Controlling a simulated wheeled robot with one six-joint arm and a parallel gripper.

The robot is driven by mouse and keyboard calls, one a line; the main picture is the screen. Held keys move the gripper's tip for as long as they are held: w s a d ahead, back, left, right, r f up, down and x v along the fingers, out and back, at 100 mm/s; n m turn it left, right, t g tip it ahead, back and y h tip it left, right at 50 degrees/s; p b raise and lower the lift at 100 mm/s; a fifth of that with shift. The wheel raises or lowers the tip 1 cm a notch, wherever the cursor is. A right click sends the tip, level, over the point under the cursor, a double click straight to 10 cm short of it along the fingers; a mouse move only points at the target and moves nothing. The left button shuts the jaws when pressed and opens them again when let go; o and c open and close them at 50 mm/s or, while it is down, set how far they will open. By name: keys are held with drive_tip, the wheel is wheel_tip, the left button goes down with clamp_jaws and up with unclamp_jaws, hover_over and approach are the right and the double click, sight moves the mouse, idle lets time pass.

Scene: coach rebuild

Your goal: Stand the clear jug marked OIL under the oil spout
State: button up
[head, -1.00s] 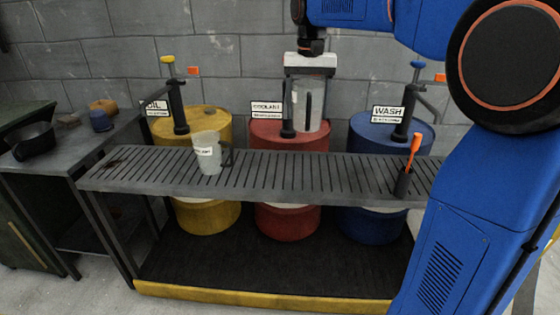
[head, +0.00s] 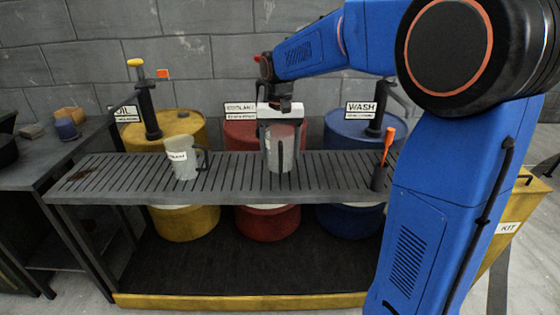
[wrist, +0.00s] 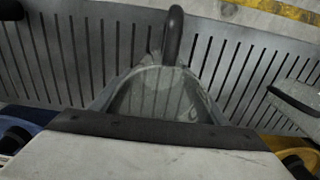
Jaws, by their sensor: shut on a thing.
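My gripper (head: 280,137) is shut on a clear jug (head: 281,158), upright over the slatted shelf in front of the red drum. I cannot tell whether its base touches the slats. Its dark handle faces me; no marking on it is readable. In the wrist view the held jug (wrist: 155,95) shows from above, its handle at the top. The oil spout (head: 148,108), black with a yellow knob, stands on the yellow drum at the left, beside the OIL sign (head: 127,113). A second clear jug (head: 183,166) with a partly readable label stands on the shelf before that drum.
The slatted shelf (head: 120,183) runs along the drums. The coolant sign (head: 241,114) and WASH sign (head: 361,111) mark the red and blue drums. An orange-handled tool (head: 386,150) stands in a dark holder at the shelf's right. A side bench (head: 50,165) adjoins at left.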

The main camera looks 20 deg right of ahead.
drive_tip(key=shift+f, duration=1.85)
drive_tip(key=shift+f, duration=0.1)
drive_tip(key=o, duration=1.1)
